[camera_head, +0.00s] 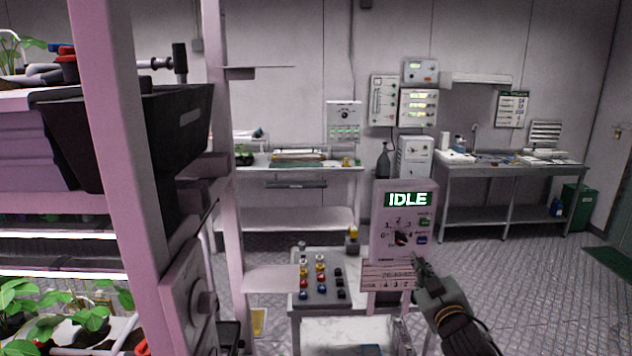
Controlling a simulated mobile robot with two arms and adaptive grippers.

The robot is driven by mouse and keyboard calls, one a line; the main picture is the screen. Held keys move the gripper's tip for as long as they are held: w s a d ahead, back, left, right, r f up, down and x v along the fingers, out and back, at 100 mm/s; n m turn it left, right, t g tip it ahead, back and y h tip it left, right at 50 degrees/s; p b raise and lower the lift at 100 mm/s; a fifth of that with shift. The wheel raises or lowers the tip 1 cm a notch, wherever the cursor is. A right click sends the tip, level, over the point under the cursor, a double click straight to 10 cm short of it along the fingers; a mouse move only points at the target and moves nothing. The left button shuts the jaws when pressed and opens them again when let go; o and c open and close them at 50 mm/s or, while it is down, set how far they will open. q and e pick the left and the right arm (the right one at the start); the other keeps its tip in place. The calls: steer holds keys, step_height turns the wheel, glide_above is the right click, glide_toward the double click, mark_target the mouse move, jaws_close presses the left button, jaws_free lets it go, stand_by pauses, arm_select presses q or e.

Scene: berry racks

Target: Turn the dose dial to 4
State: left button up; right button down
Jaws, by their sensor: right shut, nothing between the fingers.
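The dose dial (401,239) is a small dark knob on the front of an upright pale control panel (380,215). Small numbers sit around the knob; which one its pointer faces is too small to tell. The panel's display (408,200) reads IDLE. A green button (424,222) and a blue button (422,240) are right of the dial. My right gripper (418,262) is shut and empty, with its tips just below and right of the dial in the picture. Contact with the panel cannot be told. My left gripper is not in view.
A pink rack post (228,200) and shelves with plants fill the left. Benches (460,168) stand along the back wall. The floor (545,285) at right is clear.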

mark_target(401, 239)
arm_select(q)
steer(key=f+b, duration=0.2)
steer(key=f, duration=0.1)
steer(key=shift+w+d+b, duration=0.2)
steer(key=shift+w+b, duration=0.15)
steer(key=shift+b, duration=0.05)
arm_select(e)
steer(key=w, duration=0.7)
steer(key=shift+r, duration=0.25)
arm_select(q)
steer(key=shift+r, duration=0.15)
arm_select(e)
steer(key=shift+a+r, duration=0.15)
steer(key=shift+r, duration=0.15)
steer(key=shift+a+f, duration=0.2)
steer(key=shift+f, duration=0.05)
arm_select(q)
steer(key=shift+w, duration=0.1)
arm_select(e)
steer(key=shift+s+a+f, duration=0.1)
steer(key=shift+a+f, duration=0.4)
steer(key=shift+a, duration=0.4)
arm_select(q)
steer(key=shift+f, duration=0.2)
arm_select(e)
steer(key=shift+a, duration=0.15)
steer(key=shift+f, duration=0.2)
